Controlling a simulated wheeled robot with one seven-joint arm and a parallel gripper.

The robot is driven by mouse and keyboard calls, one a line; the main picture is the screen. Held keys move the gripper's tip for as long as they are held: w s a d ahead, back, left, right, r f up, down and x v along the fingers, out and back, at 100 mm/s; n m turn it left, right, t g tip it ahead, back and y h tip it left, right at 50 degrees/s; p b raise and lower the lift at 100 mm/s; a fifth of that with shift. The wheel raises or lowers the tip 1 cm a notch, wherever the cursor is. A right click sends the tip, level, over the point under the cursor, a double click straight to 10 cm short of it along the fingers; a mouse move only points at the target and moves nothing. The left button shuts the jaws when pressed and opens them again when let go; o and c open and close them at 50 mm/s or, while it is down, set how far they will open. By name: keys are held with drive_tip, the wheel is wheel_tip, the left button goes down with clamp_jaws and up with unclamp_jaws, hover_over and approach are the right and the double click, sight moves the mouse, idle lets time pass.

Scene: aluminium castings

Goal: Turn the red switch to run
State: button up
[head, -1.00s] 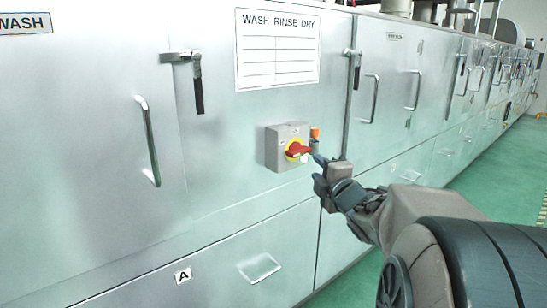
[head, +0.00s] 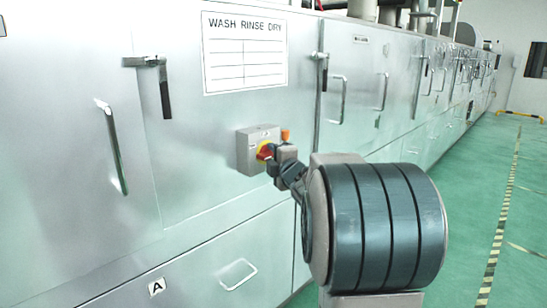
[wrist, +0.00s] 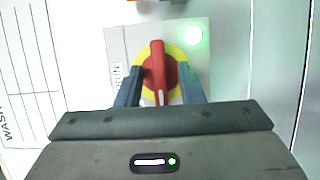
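The red switch (wrist: 157,70) is a handle on a yellow disc, mounted on a grey box (head: 252,150) on the steel front. In the wrist view its handle runs up and down the picture, with a white mark at its lower end. Lettering that looks like RUN stands on the box to its left, partly hidden by a finger. My gripper (wrist: 160,90) is open, with one finger on each side of the handle; yellow shows between. In the head view my gripper (head: 275,160) is at the box and covers part of the switch.
A green lamp (wrist: 193,36) glows on the box. An orange part (head: 285,135) shows beside the box. A black-gripped latch (head: 165,92), a bar handle (head: 113,150) and a white WASH RINSE DRY sign (head: 245,53) are on the front.

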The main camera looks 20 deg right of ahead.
clamp_jaws()
drive_tip(key=shift+r+p, duration=0.1)
drive_tip(key=shift+p, duration=0.3)
drive_tip(key=m+p, duration=0.1)
drive_tip(key=p, duration=0.1)
drive_tip(key=m+g+p, duration=0.1)
drive_tip(key=p, duration=0.1)
drive_tip(key=shift+r, duration=0.35)
drive_tip(key=m+g+y+p, duration=0.1)
drive_tip(key=m+p, duration=0.1)
drive_tip(key=p, duration=0.5)
drive_tip(key=m+g+y+p, duration=0.1)
drive_tip(key=m+p, duration=0.2)
drive_tip(key=p, duration=0.4)
drive_tip(key=m+g+y+p, duration=0.1)
drive_tip(key=m+p, duration=0.2)
drive_tip(key=p, duration=0.3)
drive_tip(key=shift+d+r+p, duration=0.2)
drive_tip(key=shift+r+p, duration=0.1)
drive_tip(key=shift+p, duration=0.1)
drive_tip(key=m+y+p, duration=0.1)
drive_tip(key=p, duration=0.3)
drive_tip(key=m+g+y+p, duration=0.1)
drive_tip(key=m+p, duration=0.1)
drive_tip(key=p, duration=0.2)
drive_tip(key=shift+w+d+f+y, duration=0.1)
drive_tip(key=shift+f+y, duration=0.2)
drive_tip(key=shift+f, duration=0.05)
drive_tip(key=shift+m, duration=0.3)
